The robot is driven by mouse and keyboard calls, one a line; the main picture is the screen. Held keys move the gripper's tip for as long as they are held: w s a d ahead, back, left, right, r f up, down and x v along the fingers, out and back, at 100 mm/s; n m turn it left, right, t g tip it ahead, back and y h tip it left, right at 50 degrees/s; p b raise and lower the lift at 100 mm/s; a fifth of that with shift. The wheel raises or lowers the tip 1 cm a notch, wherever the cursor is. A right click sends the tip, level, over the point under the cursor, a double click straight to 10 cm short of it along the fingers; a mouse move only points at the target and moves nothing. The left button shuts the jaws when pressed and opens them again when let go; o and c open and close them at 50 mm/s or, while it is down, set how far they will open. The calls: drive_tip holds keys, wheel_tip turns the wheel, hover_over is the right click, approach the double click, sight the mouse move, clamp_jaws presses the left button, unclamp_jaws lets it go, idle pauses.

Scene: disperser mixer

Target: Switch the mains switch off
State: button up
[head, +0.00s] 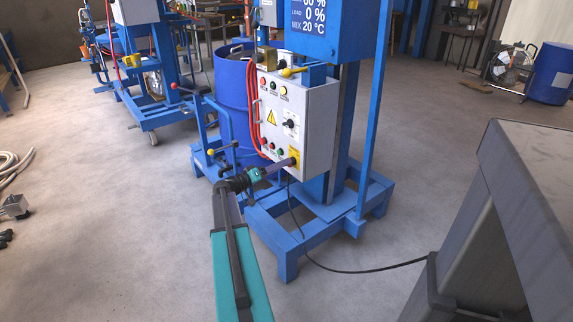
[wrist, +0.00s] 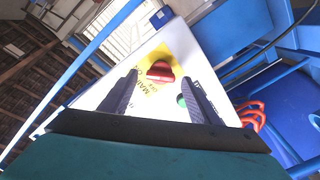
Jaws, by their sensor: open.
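The mains switch (wrist: 160,72) is a red rotary knob on a yellow plate. It sits on the light grey control panel (head: 318,125), low on its front, where my gripper partly hides it in the head view. In the wrist view the knob lies between and just beyond my two dark fingertips. My gripper (wrist: 158,84) is open, with one finger on each side of the knob. It also shows at the panel's lower front in the head view (head: 285,166). I cannot tell whether the fingers touch the knob.
The panel also carries a black selector (head: 290,124), a yellow warning sign (head: 271,117) and several coloured buttons. Red cables (head: 252,105) hang at its left. A blue drum (head: 232,80) stands behind. A black cable (head: 350,271) crosses the floor. A grey structure (head: 530,190) stands at right.

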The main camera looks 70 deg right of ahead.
drive_tip(key=shift+x, duration=1.9)
